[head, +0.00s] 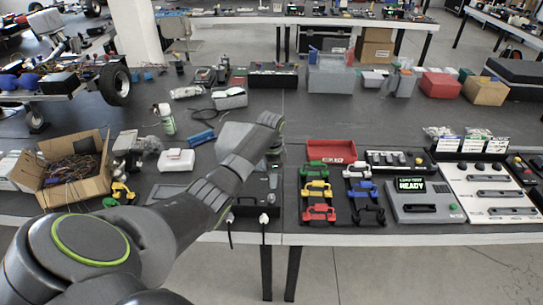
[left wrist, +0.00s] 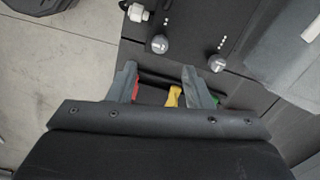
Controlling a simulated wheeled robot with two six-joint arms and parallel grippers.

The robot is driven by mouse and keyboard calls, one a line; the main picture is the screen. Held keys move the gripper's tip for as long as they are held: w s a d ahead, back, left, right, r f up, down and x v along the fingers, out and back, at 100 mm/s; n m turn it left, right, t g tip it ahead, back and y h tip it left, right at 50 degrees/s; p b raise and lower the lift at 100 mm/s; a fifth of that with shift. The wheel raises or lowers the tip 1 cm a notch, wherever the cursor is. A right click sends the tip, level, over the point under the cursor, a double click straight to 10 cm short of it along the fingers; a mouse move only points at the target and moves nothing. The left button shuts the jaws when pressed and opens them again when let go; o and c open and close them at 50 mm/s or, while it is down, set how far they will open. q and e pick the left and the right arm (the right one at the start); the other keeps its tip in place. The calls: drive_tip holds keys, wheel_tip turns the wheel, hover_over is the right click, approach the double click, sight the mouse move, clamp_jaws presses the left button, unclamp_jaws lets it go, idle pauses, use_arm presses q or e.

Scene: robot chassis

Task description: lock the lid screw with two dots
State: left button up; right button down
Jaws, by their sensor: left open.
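A dark case (head: 246,196) stands at the table's front edge. In the left wrist view its dark top (left wrist: 187,50) carries two round silver screws, a front screw (left wrist: 160,43) and a back screw (left wrist: 217,63). Small pale dots lie beside each; I cannot tell their count surely. My left gripper (head: 275,152) is above the case's right end, partly hidden by its own arm. In the left wrist view the left gripper (left wrist: 159,68) is open, with nothing held. Its fingers are apart from both screws. My right gripper is not in view.
Coloured handled pieces, including a red one (head: 319,213), lie right of the case, with a red tray (head: 331,151) behind. A grey box with a READY screen (head: 423,200) and a switch panel (head: 490,190) stand farther right. A cardboard box (head: 75,190) is at left.

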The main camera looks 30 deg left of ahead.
use_arm(q)
wheel_tip(320, 180, up, 8)
drive_tip(key=b, duration=0.1)
drive_tip(key=shift+r, duration=0.2)
idle(0.4)
